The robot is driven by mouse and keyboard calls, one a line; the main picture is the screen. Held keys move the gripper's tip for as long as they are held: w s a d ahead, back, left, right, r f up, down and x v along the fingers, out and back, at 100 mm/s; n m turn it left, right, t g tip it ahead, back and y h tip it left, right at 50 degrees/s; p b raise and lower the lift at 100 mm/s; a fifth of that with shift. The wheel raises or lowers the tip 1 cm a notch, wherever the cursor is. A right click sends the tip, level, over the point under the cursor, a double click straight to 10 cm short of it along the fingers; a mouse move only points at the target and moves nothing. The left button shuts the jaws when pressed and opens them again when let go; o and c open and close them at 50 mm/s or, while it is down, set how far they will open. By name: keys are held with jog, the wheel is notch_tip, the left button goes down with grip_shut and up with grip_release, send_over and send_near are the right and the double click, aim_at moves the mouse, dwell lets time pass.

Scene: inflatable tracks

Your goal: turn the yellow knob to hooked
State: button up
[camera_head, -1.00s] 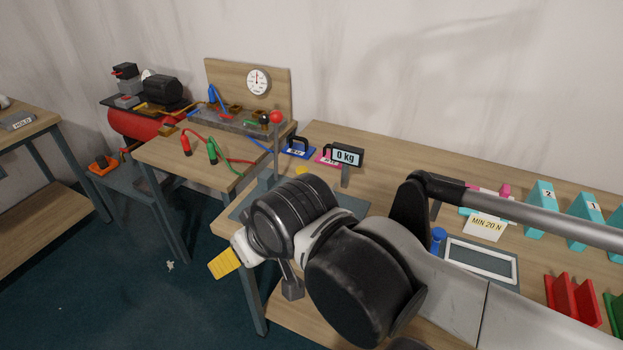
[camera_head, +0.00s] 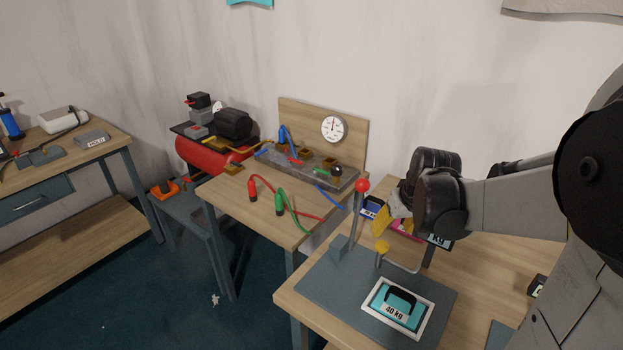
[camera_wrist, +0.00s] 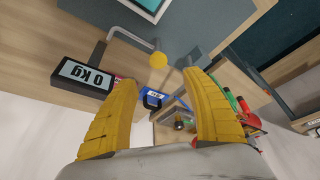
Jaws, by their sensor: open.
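The yellow knob (camera_head: 381,247) sits at the end of a bent grey rod above the grey mat on the near table. In the wrist view the round yellow knob (camera_wrist: 158,60) shows ahead of and between my fingertips, apart from both. My gripper (camera_head: 388,226) has yellow fingers and hangs just above the knob in the head view. In the wrist view my gripper (camera_wrist: 160,77) is open, with nothing between its fingers. In the head view the fingers partly overlap and their gap to the knob is hard to judge.
A lever with a red ball (camera_head: 362,186) stands left of my gripper. The 0 kg display (camera_wrist: 82,76) stands close by. Blue and pink weights lie behind. Hoses and a gauge (camera_head: 333,127) are farther back.

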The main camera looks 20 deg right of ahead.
aim_at(383, 246)
jog(key=b+x, duration=0.4)
jog(key=x, duration=0.6)
jog(key=shift+d+f, duration=0.2)
jog(key=shift+f, duration=0.25)
grip_shut()
